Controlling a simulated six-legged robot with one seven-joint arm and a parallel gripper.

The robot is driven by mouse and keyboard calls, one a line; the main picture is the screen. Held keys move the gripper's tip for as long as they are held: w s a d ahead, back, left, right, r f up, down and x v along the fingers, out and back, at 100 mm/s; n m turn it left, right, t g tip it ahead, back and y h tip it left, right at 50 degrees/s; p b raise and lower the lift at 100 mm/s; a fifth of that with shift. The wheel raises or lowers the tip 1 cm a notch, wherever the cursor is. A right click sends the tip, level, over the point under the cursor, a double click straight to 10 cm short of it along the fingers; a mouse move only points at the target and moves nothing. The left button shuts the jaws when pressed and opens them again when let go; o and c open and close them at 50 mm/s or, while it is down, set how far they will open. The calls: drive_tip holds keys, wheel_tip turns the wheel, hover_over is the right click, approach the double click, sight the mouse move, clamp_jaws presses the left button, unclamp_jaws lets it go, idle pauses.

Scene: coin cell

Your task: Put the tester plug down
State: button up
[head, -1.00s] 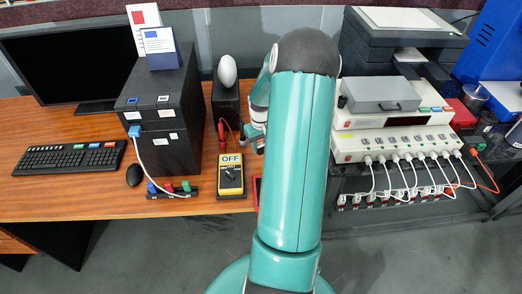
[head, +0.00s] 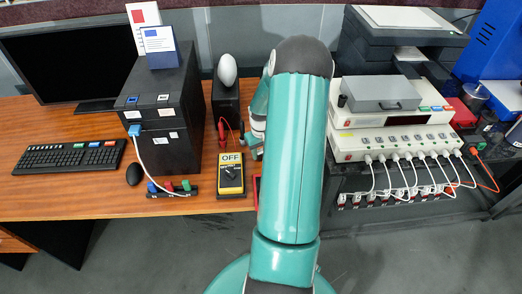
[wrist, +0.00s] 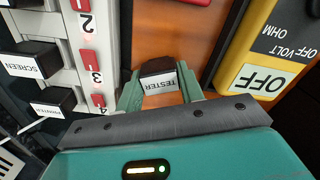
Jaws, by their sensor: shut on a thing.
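In the wrist view, the tester plug (wrist: 160,84) is a small dark block with a white TESTER label. My gripper (wrist: 160,90) is shut on it, with one green finger at each side. The plug is over bare brown wood, between a numbered strip on the left and a yellow meter on the right. I cannot tell whether it touches the wood. In the head view, my gripper (head: 254,149) is mostly hidden by my arm, just right of the meter, and the plug cannot be made out.
The yellow meter (wrist: 266,60) marked OFF also shows in the head view (head: 231,175). The numbered strip (wrist: 92,45) has red switches, with plugs labelled SCREEN (wrist: 30,60) and another beside it. A black tower (head: 165,120) and white multi-socket unit (head: 390,142) flank the area.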

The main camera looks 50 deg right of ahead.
sight(261, 151)
drive_tip(key=o, duration=1.3)
wheel_tip(261, 151, up, 13)
drive_tip(key=shift+r, duration=0.2)
drive_tip(key=w+a+r+n+t+h, duration=0.1)
drive_tip(key=w+a+r, duration=0.1)
drive_tip(key=a+r, duration=0.75)
drive_tip(key=w+a+r+n+t+h, duration=0.15)
drive_tip(key=a+r, duration=0.45)
drive_tip(key=a, duration=0.6)
drive_tip(key=s+a+r+n+t, duration=0.1)
drive_tip(key=s+a, duration=0.2)
drive_tip(key=a, duration=0.3)
drive_tip(key=s+a+r+t+y, duration=0.1)
drive_tip(key=s+a+r, duration=0.1)
drive_tip(key=s+a, duration=0.2)
drive_tip(key=s+a+r+n+t+y, duration=0.1)
drive_tip(key=s+a, duration=0.3)
drive_tip(key=a, duration=0.6)
drive_tip(key=shift+r+n+y, duration=0.25)
drive_tip(key=shift+r+n, duration=0.1)
drive_tip(key=shift+r, duration=0.4)
